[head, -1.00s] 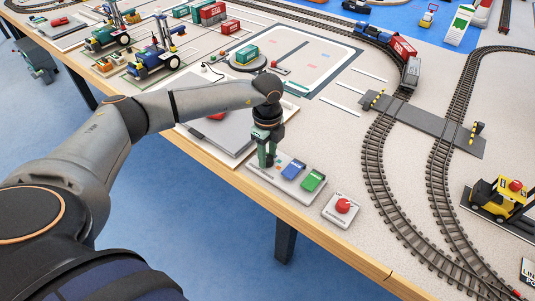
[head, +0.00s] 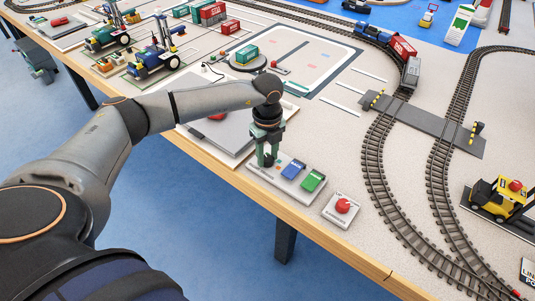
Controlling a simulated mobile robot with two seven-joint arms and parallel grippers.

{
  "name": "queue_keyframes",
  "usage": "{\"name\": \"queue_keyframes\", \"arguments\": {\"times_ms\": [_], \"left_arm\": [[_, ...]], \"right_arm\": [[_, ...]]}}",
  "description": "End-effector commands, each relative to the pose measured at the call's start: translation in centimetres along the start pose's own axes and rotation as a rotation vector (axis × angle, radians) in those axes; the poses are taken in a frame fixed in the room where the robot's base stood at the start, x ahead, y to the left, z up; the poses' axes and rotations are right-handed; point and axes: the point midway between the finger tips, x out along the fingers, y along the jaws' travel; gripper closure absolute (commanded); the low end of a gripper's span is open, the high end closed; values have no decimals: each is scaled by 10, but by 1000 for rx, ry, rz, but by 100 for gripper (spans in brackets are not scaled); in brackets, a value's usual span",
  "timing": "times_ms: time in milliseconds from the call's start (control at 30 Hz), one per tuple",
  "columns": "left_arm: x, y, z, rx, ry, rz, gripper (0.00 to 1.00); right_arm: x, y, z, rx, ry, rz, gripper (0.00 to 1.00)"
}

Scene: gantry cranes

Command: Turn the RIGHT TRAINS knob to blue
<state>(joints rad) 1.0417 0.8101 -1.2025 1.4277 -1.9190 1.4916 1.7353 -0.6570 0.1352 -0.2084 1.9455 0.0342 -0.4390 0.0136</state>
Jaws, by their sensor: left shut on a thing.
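My left gripper (head: 267,163) points down over the left end of a grey control panel (head: 310,198) near the table's front edge. Its two green fingers are shut on a small dark knob (head: 267,160), which is mostly hidden between them. Small coloured marks show beside the knob, but the panel's lettering is too small to read and I cannot tell which mark the knob points to. A blue button (head: 293,170) and a green button (head: 313,181) sit to the right on the same panel. My right gripper is not in view.
A separate box with a red button (head: 343,206) stands to the right of the panel. A grey plate (head: 215,138) lies to the left. Train tracks (head: 385,185), a crossing (head: 425,124) and a yellow vehicle (head: 492,198) are further right. The table's wooden edge (head: 300,220) runs close in front.

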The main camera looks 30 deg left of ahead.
Motion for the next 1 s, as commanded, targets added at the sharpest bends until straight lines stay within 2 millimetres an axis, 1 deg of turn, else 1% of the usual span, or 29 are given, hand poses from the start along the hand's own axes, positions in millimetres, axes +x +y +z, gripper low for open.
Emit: {"name": "queue_keyframes", "arguments": {"times_ms": [700,1000], "left_arm": [[0,0,0,676,0,-2,100],[0,0,0,909,-1,-2,100]], "right_arm": [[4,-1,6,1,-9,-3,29],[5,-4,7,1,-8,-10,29]]}}
